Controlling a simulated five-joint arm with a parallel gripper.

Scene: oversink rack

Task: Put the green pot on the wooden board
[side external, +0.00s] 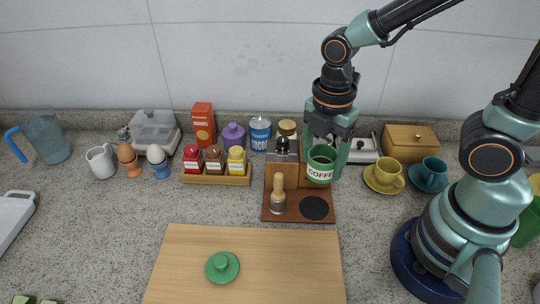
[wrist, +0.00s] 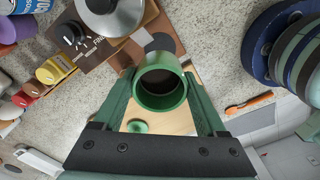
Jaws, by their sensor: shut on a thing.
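The green pot (side external: 321,165) has a white label reading "COFFE" and is open at the top. My gripper (side external: 328,150) is shut on it and holds it in the air above the dark wooden stand. In the wrist view the green pot (wrist: 160,82) sits between the two green fingers of my gripper (wrist: 160,90), with a dark inside. The wooden board (side external: 250,270) lies flat at the front of the counter, and a green lid (side external: 222,266) with a knob rests on it. The board (wrist: 172,118) and lid (wrist: 138,126) show below the pot in the wrist view.
A dark wooden stand (side external: 285,213) with a grinder or tamper (side external: 278,195) and black disc stands behind the board. A spice rack (side external: 216,176), egg cups and a white jug (side external: 101,161) stand left. Yellow (side external: 384,174) and teal cups (side external: 430,172) stand right. Most of the board is clear.

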